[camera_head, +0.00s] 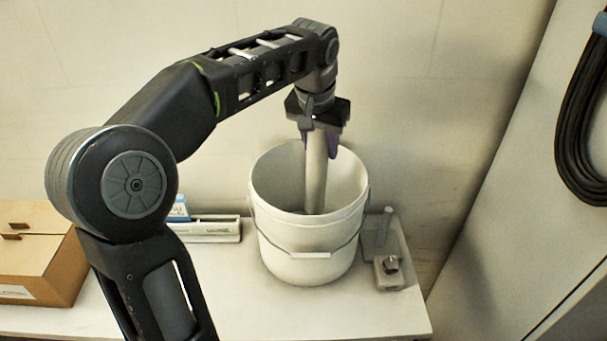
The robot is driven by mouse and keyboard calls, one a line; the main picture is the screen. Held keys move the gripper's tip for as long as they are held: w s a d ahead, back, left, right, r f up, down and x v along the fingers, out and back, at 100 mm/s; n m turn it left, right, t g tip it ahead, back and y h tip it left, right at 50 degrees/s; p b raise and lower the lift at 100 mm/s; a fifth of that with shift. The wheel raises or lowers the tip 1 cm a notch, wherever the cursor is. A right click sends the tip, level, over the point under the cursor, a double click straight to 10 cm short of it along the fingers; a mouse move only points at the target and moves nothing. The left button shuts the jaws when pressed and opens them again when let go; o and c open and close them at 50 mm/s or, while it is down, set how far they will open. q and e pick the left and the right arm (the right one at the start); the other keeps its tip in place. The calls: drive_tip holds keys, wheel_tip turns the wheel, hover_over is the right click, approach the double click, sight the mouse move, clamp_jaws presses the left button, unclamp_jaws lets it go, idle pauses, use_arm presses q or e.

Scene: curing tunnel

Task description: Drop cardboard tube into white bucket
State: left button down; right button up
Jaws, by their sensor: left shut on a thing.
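The white bucket (306,238) stands upright on the white table, with its wire handle hanging at the front. My left gripper (318,135) is above the bucket's opening, pointing down. It is shut on the cardboard tube (316,175), a pale cylinder that hangs close to upright. The tube's lower part is inside the bucket, below the rim. Whether its lower end touches the bucket floor, I cannot tell. My right gripper is not in view.
A cardboard box (35,255) sits at the table's left. A grey tray (208,230) with a small blue-and-white item lies behind my arm. A grey metal fixture (388,270) stands right of the bucket. Black cable (585,120) hangs at the right. The table's front is clear.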

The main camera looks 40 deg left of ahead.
sight(319, 185)
use_arm(q)
drive_tip(key=shift+f, duration=3.25)
wheel_tip(319, 185, down, 4)
drive_tip(key=shift+r, duration=0.2)
drive_tip(key=shift+f+b, duration=0.3)
drive_tip(key=shift+f, duration=0.3)
drive_tip(key=c, duration=0.8)
unclamp_jaws()
drive_tip(key=shift+r, duration=0.1)
